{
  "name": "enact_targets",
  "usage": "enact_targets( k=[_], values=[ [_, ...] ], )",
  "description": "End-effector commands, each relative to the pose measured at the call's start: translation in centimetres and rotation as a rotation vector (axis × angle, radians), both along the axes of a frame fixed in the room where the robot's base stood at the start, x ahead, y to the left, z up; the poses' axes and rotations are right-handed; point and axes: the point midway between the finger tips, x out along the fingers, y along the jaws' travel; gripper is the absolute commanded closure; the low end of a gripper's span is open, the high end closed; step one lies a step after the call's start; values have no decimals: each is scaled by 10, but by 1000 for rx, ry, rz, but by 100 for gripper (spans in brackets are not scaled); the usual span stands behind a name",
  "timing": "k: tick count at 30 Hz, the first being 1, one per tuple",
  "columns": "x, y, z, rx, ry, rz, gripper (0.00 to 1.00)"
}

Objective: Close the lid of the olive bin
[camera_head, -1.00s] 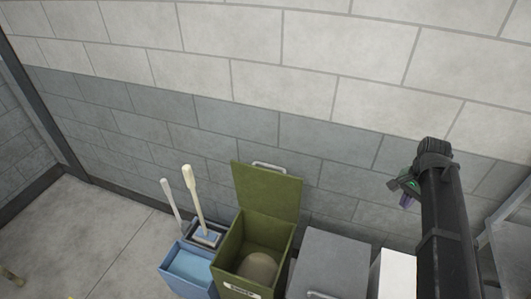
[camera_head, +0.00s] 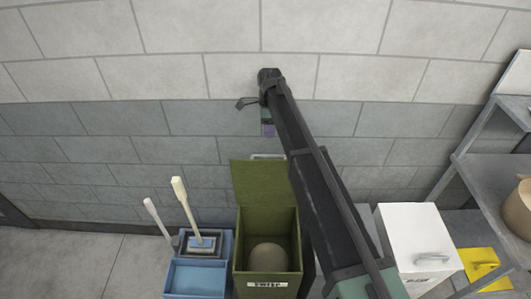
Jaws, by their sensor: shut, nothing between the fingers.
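The olive bin (camera_head: 243,285) stands on the floor against the wall, low in the middle of the head view. Its lid (camera_head: 258,200) is open and stands upright at the back, with a metal handle (camera_head: 268,156) along its top edge. A rounded tan thing (camera_head: 267,257) lies inside the bin. My gripper (camera_head: 268,131) is above the lid, in front of the wall, and looks small and partly hidden by my arm. It is shut and empty, apart from the lid.
A blue mop bucket (camera_head: 195,279) with two pale handles stands left of the bin. A white bin (camera_head: 420,245) and a yellow thing (camera_head: 485,268) are to the right. A metal shelf (camera_head: 470,180) is at the far right. My arm hides the space just right of the olive bin.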

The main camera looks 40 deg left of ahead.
Motion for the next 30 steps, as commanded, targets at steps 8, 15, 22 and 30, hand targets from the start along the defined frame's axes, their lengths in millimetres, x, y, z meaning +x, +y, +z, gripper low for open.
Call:
enact_targets(
  k=[8, 15, 22, 30],
  values=[
    [-9, -8, -40, 1, 0, 2, 100],
    [-22, -18, -85, 1, 0, 2, 100],
    [-26, -21, -95, 1, 0, 2, 100],
    [-26, -21, -93, 2, -1, 3, 100]
  ],
)
